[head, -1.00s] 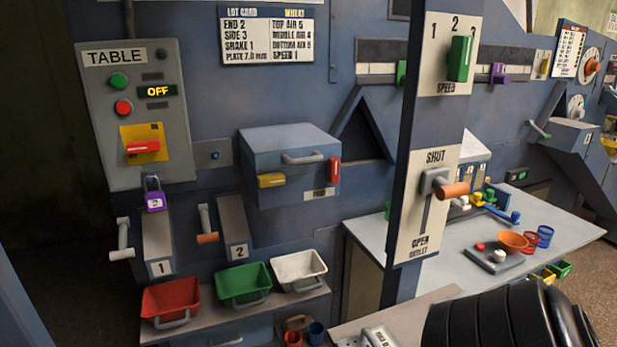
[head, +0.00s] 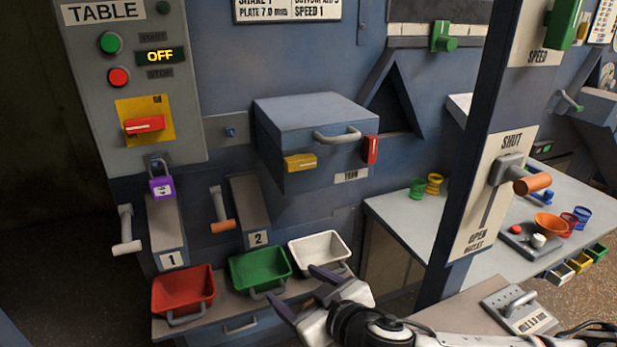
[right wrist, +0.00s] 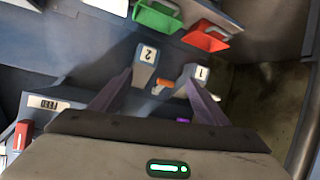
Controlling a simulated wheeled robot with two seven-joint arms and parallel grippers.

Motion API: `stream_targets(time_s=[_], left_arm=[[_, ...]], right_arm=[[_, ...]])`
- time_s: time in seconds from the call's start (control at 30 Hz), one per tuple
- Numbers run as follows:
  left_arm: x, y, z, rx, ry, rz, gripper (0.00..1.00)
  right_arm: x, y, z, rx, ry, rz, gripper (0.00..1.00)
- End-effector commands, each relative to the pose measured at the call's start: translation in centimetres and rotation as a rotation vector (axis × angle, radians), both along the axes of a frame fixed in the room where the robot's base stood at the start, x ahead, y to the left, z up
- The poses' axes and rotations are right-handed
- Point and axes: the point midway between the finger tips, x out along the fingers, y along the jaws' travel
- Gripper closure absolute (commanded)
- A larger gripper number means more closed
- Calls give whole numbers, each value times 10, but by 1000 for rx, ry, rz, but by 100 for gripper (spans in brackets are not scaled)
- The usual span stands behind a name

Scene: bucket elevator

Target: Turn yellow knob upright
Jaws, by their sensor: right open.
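The yellow knob (head: 300,162) sits on the front left of a blue-grey box (head: 310,120) on the wall. Its bar lies roughly level, not upright. My right gripper (head: 303,290) is open and empty, below the box and in front of the bins in the head view. It is well apart from the knob. In the right wrist view its two purple fingers (right wrist: 158,85) are spread toward chutes 1 and 2. I cannot make out the yellow knob in that view. My left gripper is not in view.
A red knob (head: 371,149) and a grey handle (head: 338,135) sit on the same box. Red (head: 184,290), green (head: 260,268) and white (head: 319,250) bins stand below. A post with an orange-handled lever (head: 532,184) rises at the right.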

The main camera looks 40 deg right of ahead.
Motion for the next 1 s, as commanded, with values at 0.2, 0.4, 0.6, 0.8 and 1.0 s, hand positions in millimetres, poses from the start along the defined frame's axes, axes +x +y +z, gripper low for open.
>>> stream_targets(time_s=[0.2, 0.4, 0.6, 0.8, 1.0], left_arm=[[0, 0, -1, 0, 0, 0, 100], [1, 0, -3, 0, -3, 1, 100], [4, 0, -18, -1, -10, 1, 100], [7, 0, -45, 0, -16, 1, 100], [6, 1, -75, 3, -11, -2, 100]], right_arm=[[11, -50, 131, 24, -309, -155, 31], [5, -67, 178, 72, -439, -213, 31], [11, -70, 177, 79, -453, -220, 31], [24, -73, 176, 78, -455, -219, 31], [42, -78, 175, 79, -452, -221, 31]])
